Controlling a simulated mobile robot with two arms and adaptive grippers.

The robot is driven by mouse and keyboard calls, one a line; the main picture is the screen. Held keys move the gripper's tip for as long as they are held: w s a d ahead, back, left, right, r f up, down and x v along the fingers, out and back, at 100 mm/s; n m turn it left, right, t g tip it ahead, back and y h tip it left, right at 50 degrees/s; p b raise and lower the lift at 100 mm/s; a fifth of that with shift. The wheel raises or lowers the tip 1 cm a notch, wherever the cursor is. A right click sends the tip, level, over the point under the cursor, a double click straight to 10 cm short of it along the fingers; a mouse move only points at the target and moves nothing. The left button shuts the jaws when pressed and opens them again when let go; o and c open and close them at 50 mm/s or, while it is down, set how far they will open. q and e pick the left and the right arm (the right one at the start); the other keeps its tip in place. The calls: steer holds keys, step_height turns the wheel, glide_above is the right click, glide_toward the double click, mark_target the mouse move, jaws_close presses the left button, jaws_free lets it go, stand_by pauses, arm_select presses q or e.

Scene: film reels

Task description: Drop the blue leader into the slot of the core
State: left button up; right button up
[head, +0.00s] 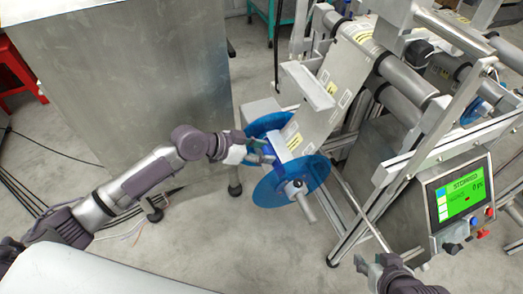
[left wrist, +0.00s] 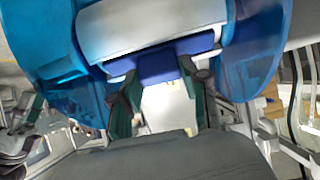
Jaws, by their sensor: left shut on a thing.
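A reel with two translucent blue flanges (head: 290,183) is mounted at the lower front of the machine. In the left wrist view a flange (left wrist: 42,50) stands on either side, with a pale cylinder, apparently the core (left wrist: 150,22), between them. My left gripper (head: 262,157) is at the reel, between the flanges. Its fingers (left wrist: 160,90) are shut on the dark blue leader (left wrist: 160,66), right beside the core. The slot cannot be made out, nor whether the leader touches it. My right gripper (head: 377,266) is open and empty, low in front of the machine.
A labelled web (head: 335,90) slopes down the machine towards the reel. A shaft (head: 306,208) sticks out from the near flange. A control panel (head: 460,195) stands at right. A large metal cabinet (head: 140,80) is behind my left arm. The floor before the reel is clear.

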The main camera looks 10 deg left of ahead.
arm_select(q)
steer(key=shift+f, duration=0.1)
steer(key=o, duration=1.3)
steer(key=shift+d, duration=0.1)
steer(key=shift+o, duration=0.2)
steer(key=v, duration=1.2)
